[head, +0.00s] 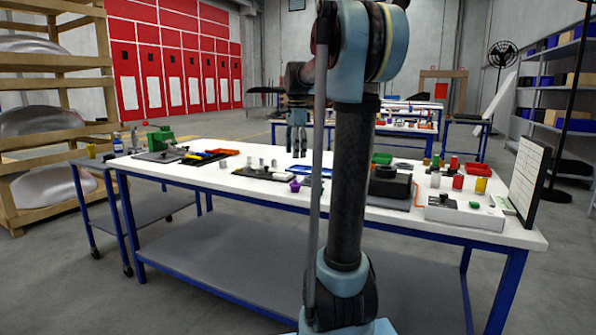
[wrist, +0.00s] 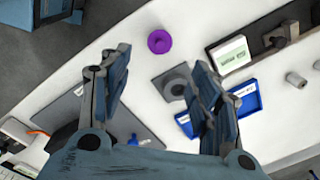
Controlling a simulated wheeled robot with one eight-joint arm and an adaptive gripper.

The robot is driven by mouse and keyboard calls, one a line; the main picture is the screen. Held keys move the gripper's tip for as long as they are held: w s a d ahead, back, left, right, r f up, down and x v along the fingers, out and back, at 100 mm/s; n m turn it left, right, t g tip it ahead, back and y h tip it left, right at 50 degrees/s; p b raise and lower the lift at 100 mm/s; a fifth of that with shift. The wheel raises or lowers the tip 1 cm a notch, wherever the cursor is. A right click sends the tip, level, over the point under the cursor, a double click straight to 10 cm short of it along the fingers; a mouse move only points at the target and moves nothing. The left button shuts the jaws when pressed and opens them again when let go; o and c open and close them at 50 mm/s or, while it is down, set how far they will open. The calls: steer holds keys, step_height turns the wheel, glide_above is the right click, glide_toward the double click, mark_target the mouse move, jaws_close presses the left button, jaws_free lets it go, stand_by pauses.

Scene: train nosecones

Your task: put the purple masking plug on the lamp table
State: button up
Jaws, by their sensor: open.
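The purple masking plug (head: 294,186) sits on the white top of the near workbench (head: 225,182), near its front edge. In the wrist view the plug (wrist: 159,41) is round with a dark dimple, on bare white surface. My gripper (head: 297,142) hangs above the bench, pointing down. I cannot tell which table is the lamp table.
A grey block with a round hole (wrist: 177,82) and a blue tray (wrist: 243,97) lie close to the plug. Red and yellow cylinders (head: 458,182) stand at the bench's right. More tables (head: 405,128) stand behind. A wooden rack (head: 50,145) is at left; floor lies between.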

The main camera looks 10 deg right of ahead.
steer(key=s+f+n, duration=0.8)
steer(key=s+f, duration=0.5)
steer(key=s, duration=0.3)
steer(key=s+f+n+t, duration=0.1)
steer(key=s+f+n, duration=0.7)
steer(key=s+f, duration=0.6)
steer(key=s, duration=0.3)
steer(key=shift+s+d+t, duration=0.25)
steer(key=shift+s+t, duration=0.05)
